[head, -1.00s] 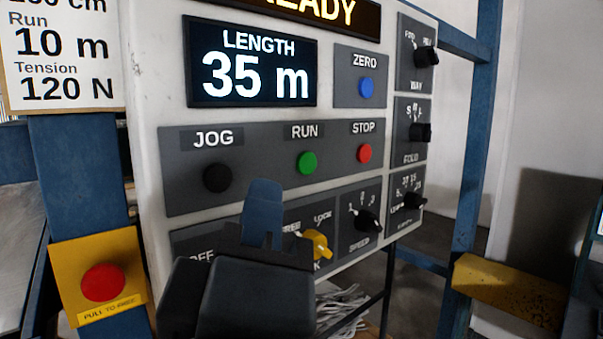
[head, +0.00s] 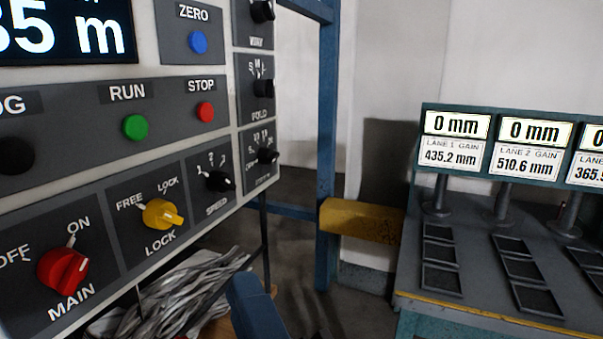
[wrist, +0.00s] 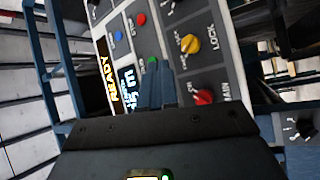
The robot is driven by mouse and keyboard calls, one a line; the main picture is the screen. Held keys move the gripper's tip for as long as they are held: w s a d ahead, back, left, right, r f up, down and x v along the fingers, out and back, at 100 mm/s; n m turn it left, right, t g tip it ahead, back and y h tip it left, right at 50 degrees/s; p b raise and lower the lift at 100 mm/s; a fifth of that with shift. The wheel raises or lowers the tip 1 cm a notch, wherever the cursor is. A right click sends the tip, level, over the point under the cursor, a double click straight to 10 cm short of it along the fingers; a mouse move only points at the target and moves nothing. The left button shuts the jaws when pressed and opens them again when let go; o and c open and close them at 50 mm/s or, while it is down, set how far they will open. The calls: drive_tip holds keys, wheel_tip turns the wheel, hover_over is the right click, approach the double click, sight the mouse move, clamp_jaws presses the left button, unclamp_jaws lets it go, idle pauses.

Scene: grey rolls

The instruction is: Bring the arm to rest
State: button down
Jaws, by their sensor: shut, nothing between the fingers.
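My gripper (head: 250,292) shows at the bottom middle of the head view, its blue fingers together and empty. It is in front of and below the panel's lower right part, apart from it as far as I can tell. In the wrist view the shut fingers (wrist: 158,92) point towards the control panel (wrist: 218,55), which appears turned sideways. The panel also fills the left of the head view (head: 178,142). It carries a red MAIN knob (head: 62,270), a yellow LOCK knob (head: 162,214), a green RUN button (head: 135,127) and a red STOP button (head: 205,112).
A blue post (head: 327,150) with a yellow block (head: 360,220) stands right of the panel. A bench (head: 480,306) with lane displays (head: 455,140) and dark trays is at the right. Grey strips (head: 170,295) lie heaped below the panel. Open floor shows between.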

drive_tip(key=s+d+f+m+g+h, duration=0.1)
drive_tip(key=s+d+f+m+h, duration=0.2)
drive_tip(key=d+f, duration=0.55)
drive_tip(key=s+d+f+m+g+h, duration=0.1)
drive_tip(key=s+d+f+m, duration=0.2)
drive_tip(key=s+d+f, duration=0.5)
drive_tip(key=s+d+f+m+g+h, duration=0.1)
drive_tip(key=s+d+m+h, duration=0.2)
drive_tip(key=s+d+m, duration=0.2)
drive_tip(key=s+d+f+m+g+h, duration=0.1)
drive_tip(key=s+d+m+h, duration=0.2)
drive_tip(key=s+d+m, duration=0.2)
drive_tip(key=s+m, duration=0.3)
drive_tip(key=s, duration=0.3)
drive_tip(key=shift+s+f+m, duration=0.3)
